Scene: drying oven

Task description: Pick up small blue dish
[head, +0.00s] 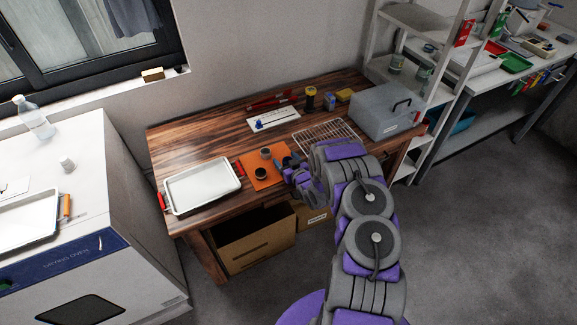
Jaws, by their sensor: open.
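My gripper (289,163) is over the wooden table (205,138), at the right edge of an orange mat (276,177). It is open, and its fingers are small and partly lost against the arm. A small blue-grey shape (281,150) shows right beside the fingers. I cannot tell whether it is the small blue dish or part of my gripper. Two small dark round dishes lie on the mat: one at the back (265,153) and one nearer the front (262,173). Nothing is clearly held between the fingers.
A white tray (203,186) with red handles lies left of the mat. A wire rack (327,134) and a grey case (382,113) are to the right. A white sheet (285,116) with a small blue item lies behind. A cardboard box (250,243) stands below.

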